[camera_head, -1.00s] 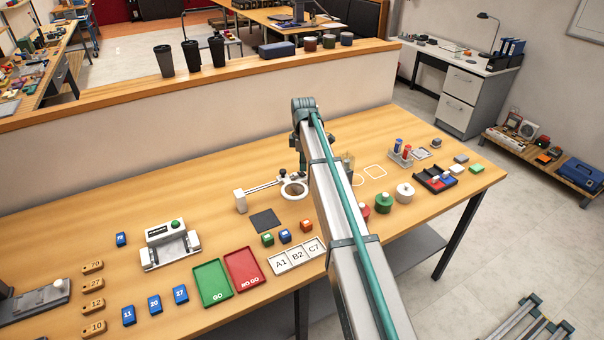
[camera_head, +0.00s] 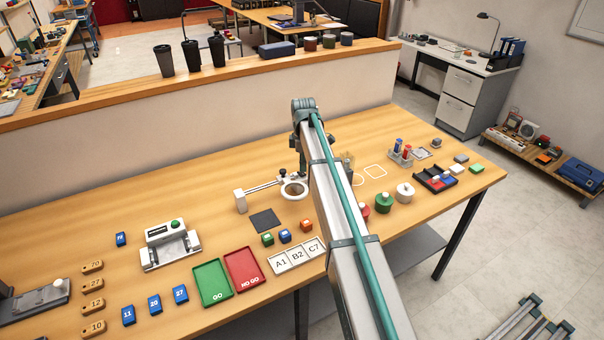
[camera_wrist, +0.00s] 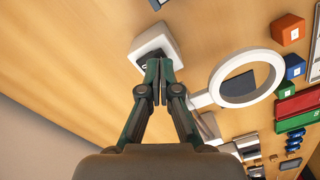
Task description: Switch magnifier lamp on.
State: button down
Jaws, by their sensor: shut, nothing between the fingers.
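The ring also shows in the wrist view (camera_wrist: 221,91), right of my gripper. My gripper (camera_wrist: 158,66) is shut and empty, its fingertips over the near edge of a white box (camera_wrist: 152,38) with a dark switch-like part (camera_wrist: 146,60). The fingertips partly cover that dark part; I cannot tell whether they touch it. My arm hides this box in the head view. I cannot tell whether the lamp is lit.
A dark square pad (camera_head: 265,221) and small green, blue and orange cubes (camera_head: 285,236) lie near the lamp. The green tray (camera_head: 212,281) and red tray (camera_head: 244,270) are in front. Red, green and white round pieces (camera_head: 404,193) stand right of my arm.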

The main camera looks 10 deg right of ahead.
aim_at(303, 174)
jog(key=shift+f+b, duration=0.35)
jog(key=shift+f, duration=0.75)
dwell(0.6)
jog(key=shift+r, duration=0.1)
jog(key=shift+r+p, duration=1.9)
jog(key=shift+r, duration=1.5)
